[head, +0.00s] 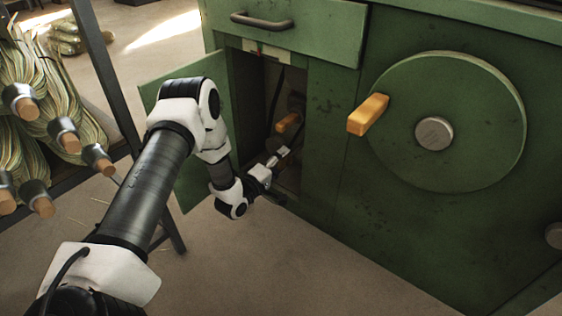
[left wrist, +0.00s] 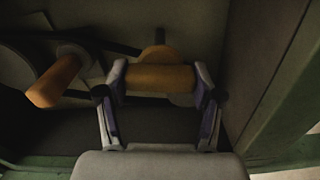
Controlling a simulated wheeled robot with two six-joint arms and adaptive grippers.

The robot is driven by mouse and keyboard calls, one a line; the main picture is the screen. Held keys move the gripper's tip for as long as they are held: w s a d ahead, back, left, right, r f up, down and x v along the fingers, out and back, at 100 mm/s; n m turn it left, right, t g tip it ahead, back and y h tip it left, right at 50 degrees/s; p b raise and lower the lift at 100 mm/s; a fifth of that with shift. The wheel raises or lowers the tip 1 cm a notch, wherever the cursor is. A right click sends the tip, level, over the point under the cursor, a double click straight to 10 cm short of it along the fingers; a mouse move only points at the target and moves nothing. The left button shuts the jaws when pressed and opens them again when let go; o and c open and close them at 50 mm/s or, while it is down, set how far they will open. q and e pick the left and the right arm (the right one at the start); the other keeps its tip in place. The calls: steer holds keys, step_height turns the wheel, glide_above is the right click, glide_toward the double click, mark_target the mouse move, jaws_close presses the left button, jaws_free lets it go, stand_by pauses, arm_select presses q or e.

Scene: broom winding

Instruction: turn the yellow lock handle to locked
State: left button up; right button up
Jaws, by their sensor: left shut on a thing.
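A yellow-orange cylindrical handle (left wrist: 160,77) lies crosswise between the fingers of my left gripper (left wrist: 160,85) in the left wrist view. I take it to be the yellow lock handle. The gripper is shut on it, one finger at each end. A rounded yellow piece with a dark pin (left wrist: 158,52) shows just behind it. In the head view my left gripper (head: 279,155) reaches low into the open green cabinet (head: 310,150); the held handle is hard to make out there. My right gripper is not in view.
Another orange handle (left wrist: 55,80) sticks out left of the gripper inside the cabinet. The cabinet's door (head: 190,185) stands open on the left. Outside, a green wheel (head: 470,130) carries an orange crank handle (head: 368,114). Brooms (head: 65,135) lie on a rack at left.

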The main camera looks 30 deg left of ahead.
arm_select(q)
steer(key=o, duration=1.1)
steer(key=shift+o, duration=0.2)
steer(key=s, duration=1.2)
steer(key=shift+a, duration=0.45)
